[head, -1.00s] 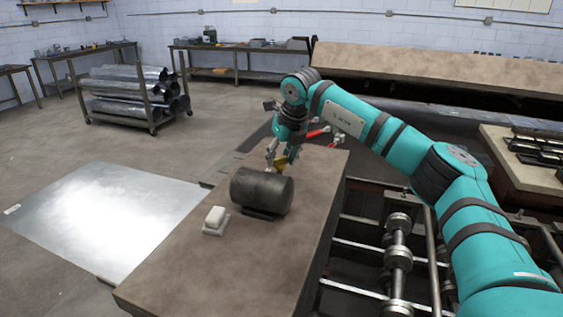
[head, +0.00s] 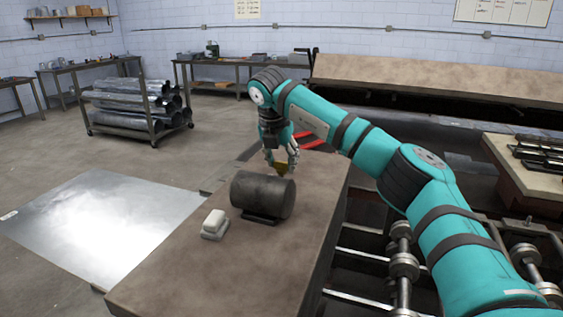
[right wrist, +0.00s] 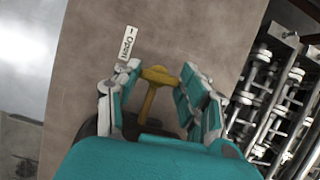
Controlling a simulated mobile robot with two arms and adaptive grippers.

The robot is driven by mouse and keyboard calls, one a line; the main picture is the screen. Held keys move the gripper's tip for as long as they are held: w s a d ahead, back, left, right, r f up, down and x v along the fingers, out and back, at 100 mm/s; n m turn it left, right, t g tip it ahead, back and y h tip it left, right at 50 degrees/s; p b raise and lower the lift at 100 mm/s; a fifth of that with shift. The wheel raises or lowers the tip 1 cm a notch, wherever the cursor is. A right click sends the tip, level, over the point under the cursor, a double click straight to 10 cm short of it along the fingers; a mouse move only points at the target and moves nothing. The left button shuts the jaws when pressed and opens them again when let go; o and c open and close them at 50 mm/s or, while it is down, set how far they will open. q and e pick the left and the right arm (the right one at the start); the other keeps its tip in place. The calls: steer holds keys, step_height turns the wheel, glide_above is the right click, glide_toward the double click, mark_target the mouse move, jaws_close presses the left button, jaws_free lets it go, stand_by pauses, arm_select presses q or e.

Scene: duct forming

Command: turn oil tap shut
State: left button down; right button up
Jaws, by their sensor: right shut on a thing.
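The oil tap is a yellow T-shaped handle (right wrist: 150,100); its crosspiece lies between my right fingertips in the right wrist view. In the head view a small part of the yellow tap (head: 282,169) shows at the far side of the dark drum (head: 262,197). My right gripper (head: 281,157) is over it, fingers down, and it shows in the right wrist view (right wrist: 158,83) shut on the tap. A white label reading "Open" (right wrist: 126,43) lies just beyond the fingers. The tap's base is hidden. My left gripper is not in view.
The drum rests on a brown bench top (head: 190,270), with a white block (head: 214,222) beside it. Red-handled items (head: 310,138) lie behind my right arm. Metal rollers (head: 403,265) stand right of the bench.

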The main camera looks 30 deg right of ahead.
steer(key=shift+m, duration=0.5)
steer(key=o, duration=1.2)
steer(key=shift+c, duration=0.2)
steer(key=v, duration=1.2)
steer(key=shift+w+a+f, duration=0.1)
steer(key=shift+w+a, duration=0.05)
